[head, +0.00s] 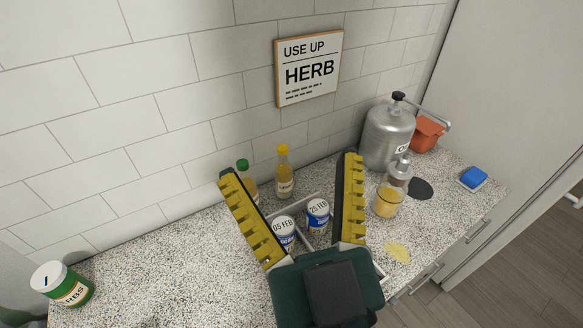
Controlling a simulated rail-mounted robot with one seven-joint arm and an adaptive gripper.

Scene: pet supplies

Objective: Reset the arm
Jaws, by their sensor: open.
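My gripper (290,168) reaches up from the bottom of the head view. Its two yellow-padded fingers are spread wide, with nothing held between them. Its dark green body covers the near part of the counter. Between the fingers, as seen from here, a white and blue tub marked "05 FEB" (284,232) and another marked "25 FEB" (317,215) stand in a light divided tray (300,205). The body hides the tray's near part. I cannot tell how high my gripper is above the tray.
On the speckled counter (160,260) stand a green-capped bottle (247,178), a yellow-capped bottle (284,172), a glass dispenser (393,188), a metal canister (388,135), an orange pot (427,133), a blue sponge (473,178) and a green tin (63,285). A sign (309,69) hangs behind.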

